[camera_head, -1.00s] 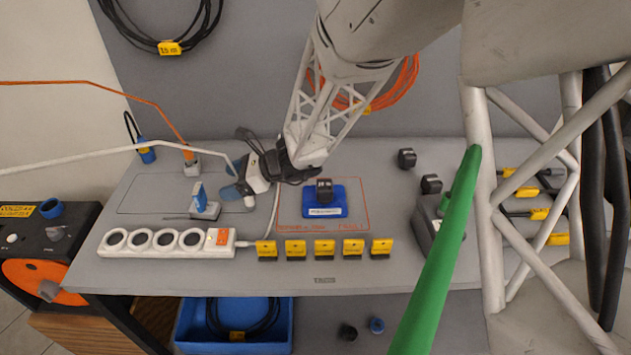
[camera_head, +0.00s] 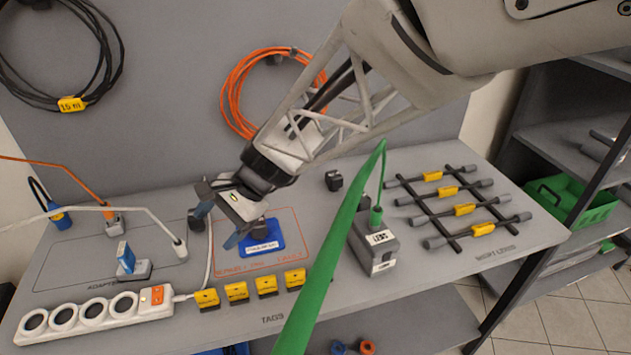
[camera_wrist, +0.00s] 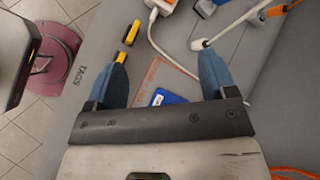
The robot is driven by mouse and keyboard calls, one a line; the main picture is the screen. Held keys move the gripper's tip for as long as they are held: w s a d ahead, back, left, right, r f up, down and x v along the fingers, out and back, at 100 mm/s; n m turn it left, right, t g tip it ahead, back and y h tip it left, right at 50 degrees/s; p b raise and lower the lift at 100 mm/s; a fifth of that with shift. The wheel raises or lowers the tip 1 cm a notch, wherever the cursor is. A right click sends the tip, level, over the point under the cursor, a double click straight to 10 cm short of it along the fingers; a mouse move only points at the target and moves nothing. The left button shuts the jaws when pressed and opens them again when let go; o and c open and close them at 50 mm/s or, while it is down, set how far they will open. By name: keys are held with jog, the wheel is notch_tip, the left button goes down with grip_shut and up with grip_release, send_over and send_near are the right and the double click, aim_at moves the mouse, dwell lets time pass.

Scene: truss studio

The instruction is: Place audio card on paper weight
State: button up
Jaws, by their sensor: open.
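A small blue upright card (camera_head: 125,256) on a grey base stands on the bench at left; it may be the audio card. A flat blue block (camera_head: 264,240) with a white label lies inside an orange outline; it may be the paper weight, but I cannot read its label surely. My gripper (camera_head: 219,224) is open and empty, tilted down, in front of the block's left part and hiding some of it. In the wrist view, the block (camera_wrist: 168,97) shows partly between my spread fingers (camera_wrist: 160,78), cut off by the gripper body.
A white power strip (camera_head: 95,317) and several yellow tags (camera_head: 237,292) line the front edge. A grey box (camera_head: 375,245) with a green plug and a black cube (camera_head: 333,181) stand to the right.

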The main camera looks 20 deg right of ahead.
jog(key=s+d+r+n+t+h, duration=0.1)
jog(key=s+d+r+n+h, duration=0.2)
jog(key=s+d, duration=0.4)
jog(key=s+d+r+n+t+h, duration=0.2)
jog(key=s+d+n+h, duration=0.3)
jog(key=d, duration=1)
jog(key=s+r+h, duration=0.1)
jog(key=s, duration=0.2)
jog(key=shift+r+n+t, duration=0.15)
jog(key=shift+n+t, duration=0.15)
jog(key=shift+n, duration=0.1)
jog(key=shift+s, duration=0.1)
